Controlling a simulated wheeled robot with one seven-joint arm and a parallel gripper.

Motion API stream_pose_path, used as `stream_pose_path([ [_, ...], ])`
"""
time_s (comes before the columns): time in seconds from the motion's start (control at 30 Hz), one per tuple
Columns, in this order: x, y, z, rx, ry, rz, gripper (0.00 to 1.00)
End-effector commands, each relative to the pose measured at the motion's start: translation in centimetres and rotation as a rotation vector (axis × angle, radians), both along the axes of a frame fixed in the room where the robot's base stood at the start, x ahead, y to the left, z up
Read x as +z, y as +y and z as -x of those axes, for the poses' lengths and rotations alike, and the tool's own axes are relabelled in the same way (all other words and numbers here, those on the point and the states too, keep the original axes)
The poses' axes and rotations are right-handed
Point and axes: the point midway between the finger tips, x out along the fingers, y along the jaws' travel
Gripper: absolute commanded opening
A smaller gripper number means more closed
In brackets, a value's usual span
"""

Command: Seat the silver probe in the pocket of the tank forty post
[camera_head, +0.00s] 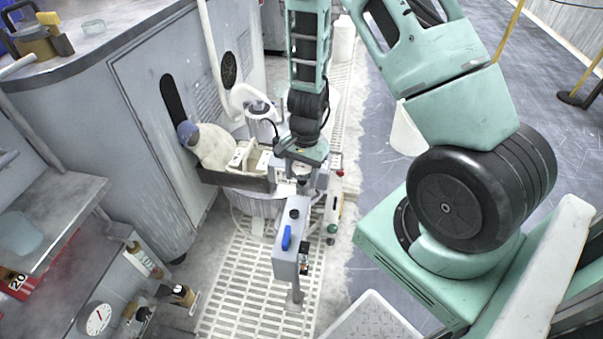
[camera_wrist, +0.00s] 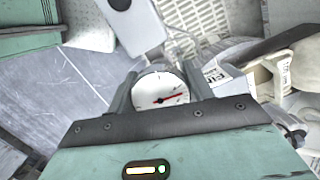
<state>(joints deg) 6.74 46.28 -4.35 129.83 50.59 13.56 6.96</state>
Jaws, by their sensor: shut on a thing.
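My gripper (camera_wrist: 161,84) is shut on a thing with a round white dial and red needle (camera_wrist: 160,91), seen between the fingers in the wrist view. I take it for the silver probe; its lower end is hidden there. In the head view my gripper (camera_head: 303,166) hangs above and behind a grey box on a post (camera_head: 287,262). The box has a dark round opening (camera_head: 294,213) on top and a blue piece on its side. It also shows in the wrist view (camera_wrist: 138,27), ahead of the fingers and apart from them. I cannot read any tank number.
A dark-edged tray (camera_head: 232,180) with pale labelled blocks stands left of my gripper, by a grey cabinet (camera_head: 150,120). A white bottle with green (camera_head: 333,212) stands right of the box. A bench with another dial (camera_head: 97,318) is at lower left. Pale grating (camera_head: 245,290) covers the floor.

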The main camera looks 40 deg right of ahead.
Motion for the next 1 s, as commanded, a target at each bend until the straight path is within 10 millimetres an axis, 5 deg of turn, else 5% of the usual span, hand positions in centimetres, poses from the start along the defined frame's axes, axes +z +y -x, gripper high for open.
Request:
stream_pose_path([
  [0.4,-1.1,0.0,0.0,-0.001,0.000,0.000,0.27],
  [0.43,-1.0,0.0,0.0,-0.001,0.000,0.000,0.59],
  [0.5,-0.9,0.0,0.0,0.000,0.000,0.000,0.77],
  [0.83,-0.6,0.0,-0.1,0.000,-0.001,0.001,0.77],
  [1.0,1.6,-0.3,-0.2,0.002,-0.003,0.002,0.77],
])
